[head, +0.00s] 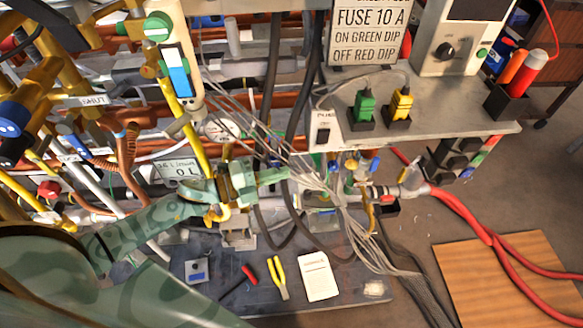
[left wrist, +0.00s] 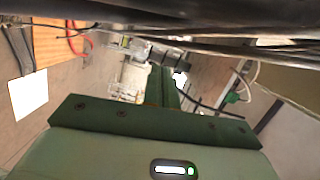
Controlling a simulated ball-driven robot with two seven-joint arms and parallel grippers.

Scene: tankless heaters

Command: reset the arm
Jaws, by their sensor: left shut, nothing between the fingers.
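My left arm, green, comes in from the left in the head view. Its gripper (head: 284,174) is shut and empty, and points right at a bundle of thin grey wires (head: 322,183). I cannot tell whether the fingertips touch the wires. In the left wrist view the green gripper fingers (left wrist: 165,87) are together, with dark cables crossing close above them. My right arm and gripper are not in view.
Copper and yellow pipes (head: 130,130) crowd the left and back. A grey shelf (head: 450,125) with green and yellow plugs is at the right. Yellow-handled pliers (head: 278,278) and a white card (head: 317,276) lie on the dark mat below. Red hoses (head: 470,225) run right.

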